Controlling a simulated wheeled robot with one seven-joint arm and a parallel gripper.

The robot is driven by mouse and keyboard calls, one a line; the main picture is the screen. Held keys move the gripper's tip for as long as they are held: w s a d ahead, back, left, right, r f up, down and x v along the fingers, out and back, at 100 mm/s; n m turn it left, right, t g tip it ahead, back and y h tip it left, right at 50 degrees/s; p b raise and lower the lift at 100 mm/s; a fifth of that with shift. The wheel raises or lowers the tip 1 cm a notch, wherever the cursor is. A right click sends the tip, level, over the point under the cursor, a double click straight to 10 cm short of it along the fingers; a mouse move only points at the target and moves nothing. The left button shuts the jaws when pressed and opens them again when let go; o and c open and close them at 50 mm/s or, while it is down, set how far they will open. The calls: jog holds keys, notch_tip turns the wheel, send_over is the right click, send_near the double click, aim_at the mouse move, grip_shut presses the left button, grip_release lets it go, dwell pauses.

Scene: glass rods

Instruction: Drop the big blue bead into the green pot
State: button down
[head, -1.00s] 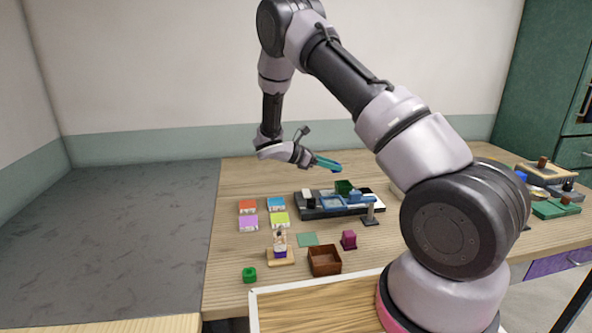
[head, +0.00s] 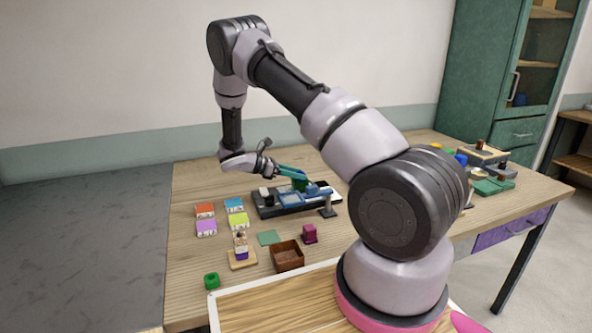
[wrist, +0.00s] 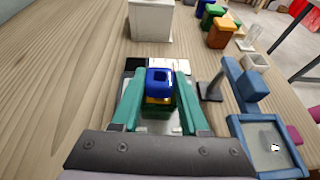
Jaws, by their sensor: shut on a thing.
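The blue bead (wrist: 160,76), square with a dark hole on top, is between the teal fingers of my gripper (wrist: 160,88) in the wrist view. My gripper is shut on it. A yellow band and a dark green piece (wrist: 155,111) show just below the bead; I cannot tell whether they touch it. In the head view my gripper (head: 302,175) is low over the black and white tray, by the dark green piece (head: 300,185); the bead is not distinguishable there. A green pot (wrist: 212,17) stands among coloured pots at the top right of the wrist view.
An orange pot (wrist: 221,34) and a blue pot (wrist: 203,8) stand by the green one. A white box (wrist: 151,20) is ahead of my gripper. A grey post (wrist: 211,88) and a blue-framed tray (wrist: 266,143) are close on the right. Bare wood lies left.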

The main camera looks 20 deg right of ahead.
jog(key=shift+f, duration=0.15)
jog(key=shift+c, duration=1.7)
grip_release()
jog(key=s+v, duration=0.1)
jog(key=v, duration=1)
jog(key=s+d+r+m+y, duration=0.2)
jog(key=s+r+m+y, duration=0.35)
jog(key=r, duration=0.45)
jog(key=s+d+r+m+y, duration=0.2)
jog(key=s+r+m+y, duration=0.3)
jog(key=r, duration=0.6)
jog(key=s+a+r+m+t+y, duration=0.1)
jog(key=s+r+m+t, duration=0.3)
jog(key=s, duration=0.6)
jog(key=s+a+r+m+t+y, duration=0.1)
jog(key=s+r+m+t+y, duration=0.3)
jog(key=s+r+m, duration=0.3)
jog(key=s+r, duration=0.1)
jog(key=s, duration=0.1)
jog(key=shift+s, duration=0.4)
